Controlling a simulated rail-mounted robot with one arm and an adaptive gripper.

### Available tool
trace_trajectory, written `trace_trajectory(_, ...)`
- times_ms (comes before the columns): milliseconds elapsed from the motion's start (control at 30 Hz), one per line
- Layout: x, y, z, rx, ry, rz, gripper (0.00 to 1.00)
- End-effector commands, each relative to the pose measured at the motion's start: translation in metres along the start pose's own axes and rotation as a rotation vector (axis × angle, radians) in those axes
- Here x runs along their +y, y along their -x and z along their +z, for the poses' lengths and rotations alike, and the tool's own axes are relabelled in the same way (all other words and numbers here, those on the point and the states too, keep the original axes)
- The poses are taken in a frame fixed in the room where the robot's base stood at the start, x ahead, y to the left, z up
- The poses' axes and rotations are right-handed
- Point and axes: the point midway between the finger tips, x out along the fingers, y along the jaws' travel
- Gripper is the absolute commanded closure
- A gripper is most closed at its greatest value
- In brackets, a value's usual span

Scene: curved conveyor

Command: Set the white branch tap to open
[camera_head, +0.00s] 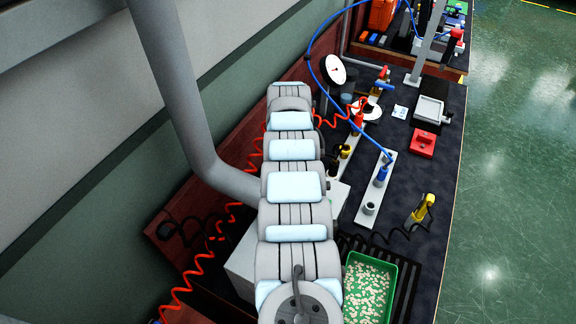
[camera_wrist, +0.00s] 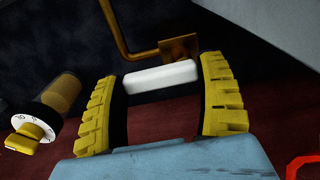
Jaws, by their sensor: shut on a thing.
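In the wrist view the white tap handle (camera_wrist: 162,76) is a short rounded bar lying nearly across the picture, with a dark part just below it. My gripper (camera_wrist: 157,74) has its two yellow ribbed fingers on either side of the handle, shut on its ends. A brass pipe (camera_wrist: 116,28) and a square brass plate (camera_wrist: 180,48) show just behind the handle. The tap's body is mostly hidden. In the head view my arm covers the place, and neither the white tap nor my gripper can be made out there.
A dial with a yellow knob (camera_wrist: 30,132) stands left of my fingers. In the head view, the bench holds a round gauge (camera_head: 333,69), a red block (camera_head: 422,143), a yellow tool (camera_head: 421,208) and a green tray (camera_head: 391,264) of pale pieces. A blue hose (camera_head: 309,62) arches over it.

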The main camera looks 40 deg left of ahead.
Motion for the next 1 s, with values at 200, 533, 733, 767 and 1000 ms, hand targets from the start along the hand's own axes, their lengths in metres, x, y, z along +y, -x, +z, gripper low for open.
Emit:
trace_trajectory(200, 0.0, 0.0, 0.0, 0.0, 0.002, 0.0, 0.61)
trace_trajectory(533, 0.0, 0.0, 0.0, 0.0, 0.001, 0.0, 0.0)
trace_trajectory(733, 0.001, 0.006, 0.0, 0.0, 0.0, 0.001, 0.0)
trace_trajectory(767, 0.001, 0.008, 0.0, 0.0, 0.0, 0.001, 0.0)
trace_trajectory(1000, 0.002, 0.041, -0.001, 0.003, 0.0, 0.008, 0.0)
